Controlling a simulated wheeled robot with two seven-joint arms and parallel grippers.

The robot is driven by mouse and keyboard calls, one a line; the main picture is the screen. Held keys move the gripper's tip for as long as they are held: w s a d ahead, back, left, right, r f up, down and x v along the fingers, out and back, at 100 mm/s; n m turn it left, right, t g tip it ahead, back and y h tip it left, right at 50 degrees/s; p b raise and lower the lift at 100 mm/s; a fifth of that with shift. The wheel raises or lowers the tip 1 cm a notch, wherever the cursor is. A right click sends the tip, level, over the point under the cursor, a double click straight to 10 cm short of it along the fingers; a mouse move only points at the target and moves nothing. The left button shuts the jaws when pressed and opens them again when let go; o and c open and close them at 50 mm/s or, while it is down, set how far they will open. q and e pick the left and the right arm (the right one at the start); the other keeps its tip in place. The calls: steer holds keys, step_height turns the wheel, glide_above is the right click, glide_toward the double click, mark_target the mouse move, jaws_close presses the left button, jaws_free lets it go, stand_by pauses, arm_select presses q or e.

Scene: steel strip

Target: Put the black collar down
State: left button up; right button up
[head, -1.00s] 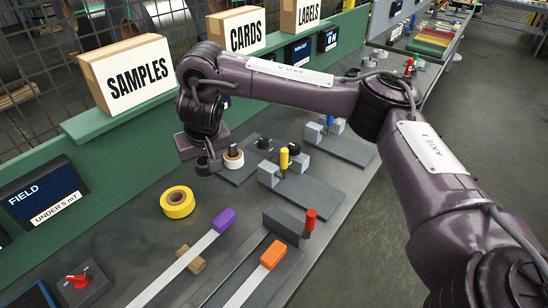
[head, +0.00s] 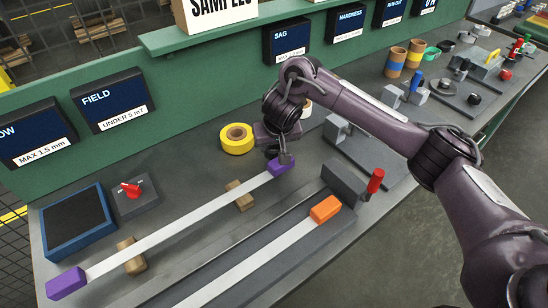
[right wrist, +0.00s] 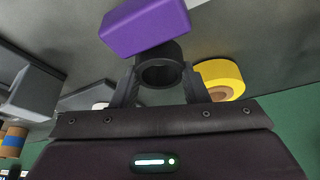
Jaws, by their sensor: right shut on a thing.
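My right gripper (head: 284,158) is shut on the black collar (right wrist: 160,68), a short dark ring held between both fingers in the right wrist view. The gripper (right wrist: 160,82) is at the far right end of a long pale steel strip (head: 185,222). A purple block (head: 278,168) caps that end, and it also shows right beside the collar in the right wrist view (right wrist: 145,27). I cannot tell whether collar and block touch. Another purple block (head: 66,283) caps the near end. Wooden blocks (head: 240,195) lie under the strip. My left gripper is not in view.
A yellow tape roll (head: 237,139) stands just left of the gripper. A grey fixture with an orange-ended strip (head: 325,209) and a red handle (head: 375,181) lies to the right. A red-knobbed box (head: 134,193) and blue-edged tray (head: 77,222) are at left.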

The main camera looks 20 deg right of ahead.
mark_target(274, 155)
step_height(274, 155, down, 4)
steer(key=shift+r+b, duration=0.1)
steer(key=shift+b, duration=1)
steer(key=shift+s, duration=0.1)
steer(key=o, duration=1)
